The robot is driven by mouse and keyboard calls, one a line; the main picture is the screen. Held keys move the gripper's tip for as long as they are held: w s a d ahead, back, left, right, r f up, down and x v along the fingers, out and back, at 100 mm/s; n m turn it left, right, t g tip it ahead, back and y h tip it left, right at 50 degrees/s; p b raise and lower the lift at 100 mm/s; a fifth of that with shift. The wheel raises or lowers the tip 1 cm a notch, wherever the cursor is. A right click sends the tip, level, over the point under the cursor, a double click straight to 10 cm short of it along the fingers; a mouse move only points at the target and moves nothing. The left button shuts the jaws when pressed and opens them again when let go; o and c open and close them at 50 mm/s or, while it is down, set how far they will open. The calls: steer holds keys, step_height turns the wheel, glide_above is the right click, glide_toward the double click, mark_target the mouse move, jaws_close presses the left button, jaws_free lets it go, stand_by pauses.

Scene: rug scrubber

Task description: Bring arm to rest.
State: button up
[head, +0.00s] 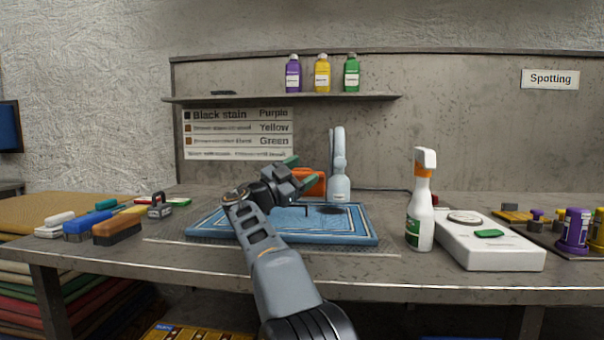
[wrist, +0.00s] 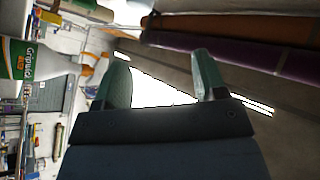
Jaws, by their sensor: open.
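My arm reaches up from the bottom middle of the head view, bent at the wrist. The blue rug has a dark patch (head: 333,209) near its far right side. The wrist camera looks away from the bench, toward rolled rugs (wrist: 220,50) and a bright area.
A white spray bottle (head: 421,205) stands right of the rug, beside a white box (head: 490,242). A grey upright tool (head: 339,170) and an orange object (head: 315,183) stand behind my gripper. Brushes (head: 117,229) lie at left. A shelf (head: 280,98) holds three bottles.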

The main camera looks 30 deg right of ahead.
stand_by(0.3)
steer(key=s+a+n+t+y+p, duration=0.3)
steer(key=s+a+n+y+p, duration=1.9)
steer(key=p, duration=1.8)
steer(key=shift+s+a+r+n+y, duration=0.35)
steer(key=shift+a+n, duration=0.65)
steer(key=shift+n, duration=0.6)
